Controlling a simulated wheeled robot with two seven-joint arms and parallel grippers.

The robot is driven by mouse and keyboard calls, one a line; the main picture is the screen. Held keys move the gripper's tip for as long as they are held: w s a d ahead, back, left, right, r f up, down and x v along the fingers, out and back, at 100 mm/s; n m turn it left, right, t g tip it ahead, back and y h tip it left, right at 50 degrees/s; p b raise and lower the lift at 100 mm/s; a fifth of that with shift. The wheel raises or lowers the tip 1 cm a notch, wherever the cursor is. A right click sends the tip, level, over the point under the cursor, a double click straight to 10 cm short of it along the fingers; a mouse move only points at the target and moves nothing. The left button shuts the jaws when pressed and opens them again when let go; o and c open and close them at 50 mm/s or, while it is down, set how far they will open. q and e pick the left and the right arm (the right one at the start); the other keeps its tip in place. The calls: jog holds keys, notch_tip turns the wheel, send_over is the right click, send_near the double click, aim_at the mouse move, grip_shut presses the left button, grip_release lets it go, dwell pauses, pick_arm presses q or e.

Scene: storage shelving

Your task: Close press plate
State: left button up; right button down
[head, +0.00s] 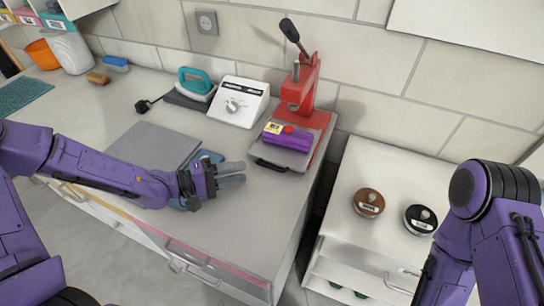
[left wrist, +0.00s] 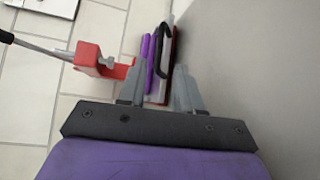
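The red press (head: 305,82) stands at the back right of the counter, with its black-tipped lever raised. At its base is a grey plate (head: 284,156) with a black handle at its front edge and a purple block (head: 288,137) on top, with a yellow label. My left gripper (head: 236,172) is just left of the plate, low over the counter, apart from the handle. In the left wrist view its fingers (left wrist: 158,84) are spread and empty, with the black handle (left wrist: 164,42) ahead between them. Only my right arm's links show; its gripper is out of view.
A white control box (head: 238,102) with a dial and a teal iron (head: 195,84) stand left of the press. A grey mat (head: 157,145) lies on the counter. At right, a lower white counter holds two round stamps (head: 368,203).

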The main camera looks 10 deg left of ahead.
aim_at(269, 166)
pick_arm(q)
jog(key=x, duration=0.9)
jog(key=shift+s+d, duration=0.1)
jog(key=shift+d, duration=0.2)
jog(key=shift+r, duration=0.1)
grip_shut()
